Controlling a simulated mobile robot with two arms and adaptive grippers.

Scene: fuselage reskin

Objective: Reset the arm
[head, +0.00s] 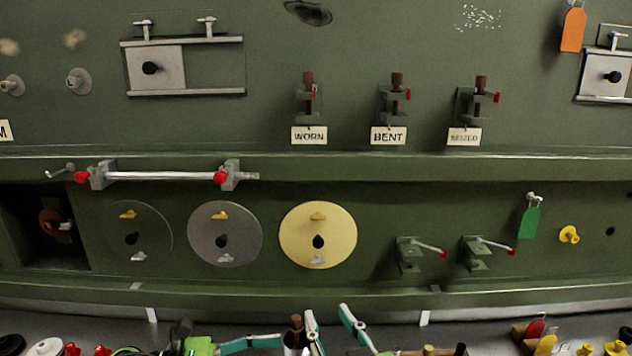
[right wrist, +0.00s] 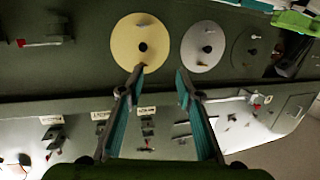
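My right gripper (head: 325,308) is at the bottom middle of the head view, its two teal fingers pointing up towards the panel. In the right wrist view my right gripper (right wrist: 160,70) is open, with a clear gap and nothing between the fingertips. My left gripper (head: 280,340) is low in the head view, left of the right one. One teal finger and part of its green body show; the rest is cut off. A brown-topped piece (head: 296,322) is by its tip; I cannot tell whether it is held.
The green panel holds a yellow disc (head: 318,235), a grey disc (head: 225,234), a clamped silver rod (head: 160,176) and several labelled clamps above. A green tag (head: 529,222) hangs at right. Loose coloured parts lie along the bottom edge at both sides.

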